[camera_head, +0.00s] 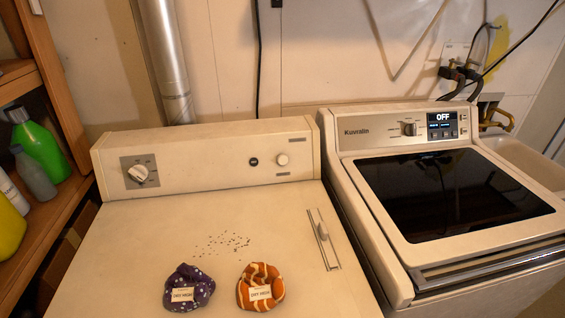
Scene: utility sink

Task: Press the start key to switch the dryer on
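A cream machine (115,225), which looks like the dryer, stands at the left with a silver duct behind it. Its rear panel has a dial (139,174) on a grey plate at the left. Toward the right of that panel are a small dark round button (253,161) and a pale round knob (283,159). Labels are too small to read, so I cannot tell which one is the start key. The machine at the right, marked Kuvralin (358,132), has a display (442,125) with "OFF" over it. Neither gripper is in view.
A purple dotted bundle (183,278) and an orange striped bundle (272,274), both tagged, lie on the left machine's top near dark specks (222,244). A slider (323,231) sits in a slot there. A wooden shelf (52,95) with bottles stands at far left.

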